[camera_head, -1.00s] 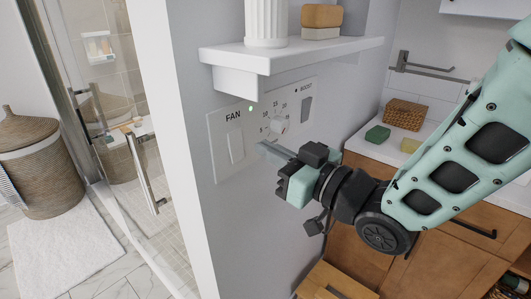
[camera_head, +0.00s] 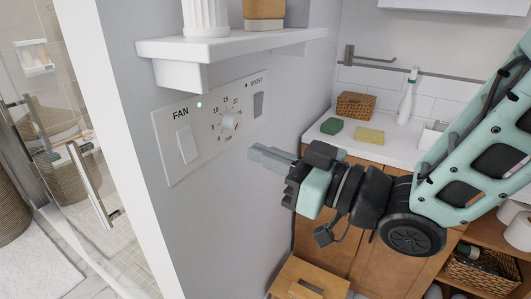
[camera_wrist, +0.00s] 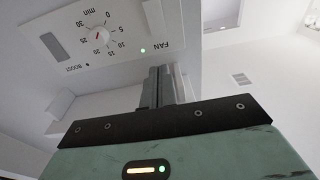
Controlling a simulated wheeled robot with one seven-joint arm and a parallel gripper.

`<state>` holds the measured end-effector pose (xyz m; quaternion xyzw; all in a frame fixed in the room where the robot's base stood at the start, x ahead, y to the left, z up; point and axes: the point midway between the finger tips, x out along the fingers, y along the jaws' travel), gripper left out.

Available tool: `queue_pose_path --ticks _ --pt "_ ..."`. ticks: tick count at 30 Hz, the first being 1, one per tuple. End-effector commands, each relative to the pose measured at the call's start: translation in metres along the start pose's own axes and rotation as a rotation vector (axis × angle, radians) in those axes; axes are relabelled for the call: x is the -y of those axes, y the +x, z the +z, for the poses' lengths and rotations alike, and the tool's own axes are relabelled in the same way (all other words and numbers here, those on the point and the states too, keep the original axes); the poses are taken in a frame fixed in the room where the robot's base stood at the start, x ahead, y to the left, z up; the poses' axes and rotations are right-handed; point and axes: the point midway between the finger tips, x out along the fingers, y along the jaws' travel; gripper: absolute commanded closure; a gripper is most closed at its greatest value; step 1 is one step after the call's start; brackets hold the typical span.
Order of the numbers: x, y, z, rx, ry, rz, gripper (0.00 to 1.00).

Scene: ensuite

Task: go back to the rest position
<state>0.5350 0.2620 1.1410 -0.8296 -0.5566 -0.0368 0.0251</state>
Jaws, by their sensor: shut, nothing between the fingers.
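My gripper (camera_head: 268,157) is shut and empty. In the head view it is held out in front of the grey wall, below and to the right of the control panel (camera_head: 205,152). The panel has a fan switch (camera_head: 187,145) with a lit green light, a round timer dial (camera_head: 230,121) and a boost switch (camera_head: 258,104). In the wrist view the shut fingers (camera_wrist: 160,88) point toward the panel (camera_wrist: 75,30), which appears upside down. I cannot tell the exact gap to the wall, but no contact shows.
A white shelf (camera_head: 240,43) with a ribbed white cup (camera_head: 205,17) juts out above the panel. A counter (camera_head: 385,150) with a basket (camera_head: 355,104), sponges and a bottle stands behind my arm. A wooden stool (camera_head: 308,281) is below. A glass door with a handle (camera_head: 92,185) is at left.

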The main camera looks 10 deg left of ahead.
Motion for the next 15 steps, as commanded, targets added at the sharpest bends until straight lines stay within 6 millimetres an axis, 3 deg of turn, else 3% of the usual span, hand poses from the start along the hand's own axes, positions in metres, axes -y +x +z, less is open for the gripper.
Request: queue_pose_path --ticks 4,8,15 --pt "-0.005 -0.001 0.005 0.048 -0.003 0.03 1.0" --pt "-0.019 -0.009 0.024 0.21 -0.002 0.118 1.0" --pt "-0.036 -0.061 0.069 0.638 0.06 0.302 1.0"
